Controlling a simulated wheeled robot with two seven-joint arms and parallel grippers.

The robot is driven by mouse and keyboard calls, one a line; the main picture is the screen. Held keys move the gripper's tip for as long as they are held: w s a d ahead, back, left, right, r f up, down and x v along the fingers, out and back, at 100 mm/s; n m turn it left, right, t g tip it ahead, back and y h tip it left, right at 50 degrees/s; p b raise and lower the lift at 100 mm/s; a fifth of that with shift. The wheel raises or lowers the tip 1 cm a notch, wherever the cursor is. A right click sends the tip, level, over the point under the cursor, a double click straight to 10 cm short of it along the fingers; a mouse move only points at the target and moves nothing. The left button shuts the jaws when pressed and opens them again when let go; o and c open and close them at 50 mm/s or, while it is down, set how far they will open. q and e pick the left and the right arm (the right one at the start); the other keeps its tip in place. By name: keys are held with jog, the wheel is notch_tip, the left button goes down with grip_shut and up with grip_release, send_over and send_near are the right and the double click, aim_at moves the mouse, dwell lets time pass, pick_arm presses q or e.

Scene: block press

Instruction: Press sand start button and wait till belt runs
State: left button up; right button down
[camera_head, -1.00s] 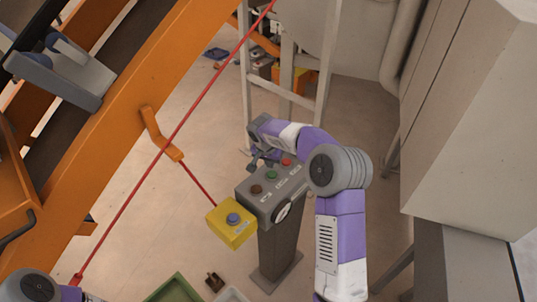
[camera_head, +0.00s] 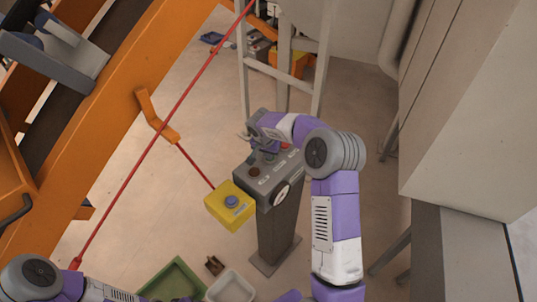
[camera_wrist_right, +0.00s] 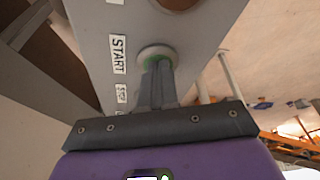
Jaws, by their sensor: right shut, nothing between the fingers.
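The grey control box (camera_head: 265,186) stands on a dark pedestal (camera_head: 278,235) right of centre in the head view. A brown button (camera_head: 254,172) and a red button (camera_head: 285,146) show on its top. My right gripper (camera_head: 267,157) is over the middle of the box and hides most of the green button there. In the right wrist view the green button (camera_wrist_right: 155,52) sits in a pale ring beside the START label (camera_wrist_right: 118,54). My right gripper (camera_wrist_right: 157,72) is shut and empty, its fingertips at the green button. Whether it is pushed in, I cannot tell. My left gripper is out of view.
A yellow box (camera_head: 231,205) with a blue button is beside the control box, with a red cord (camera_head: 150,140) near it. The orange conveyor frame (camera_head: 110,110) is at left. A green tray (camera_head: 174,280) and a white tray (camera_head: 232,287) are below. A grey cabinet (camera_head: 465,110) stands at right.

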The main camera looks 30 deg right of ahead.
jog(key=shift+s+a+f+b, duration=0.1)
jog(key=shift+s+f+b, duration=0.1)
jog(key=shift+f+b, duration=0.35)
jog(key=shift+f, duration=0.2)
jog(key=shift+s, duration=0.1)
jog(key=r+p, duration=0.1)
jog(key=r, duration=0.2)
jog(key=r+p, duration=0.1)
jog(key=r, duration=0.1)
jog(key=shift+w+r+p, duration=0.1)
jog(key=shift+w+p, duration=0.2)
jog(key=shift+p, duration=0.05)
jog(key=v, duration=1)
jog(key=shift+b, duration=0.35)
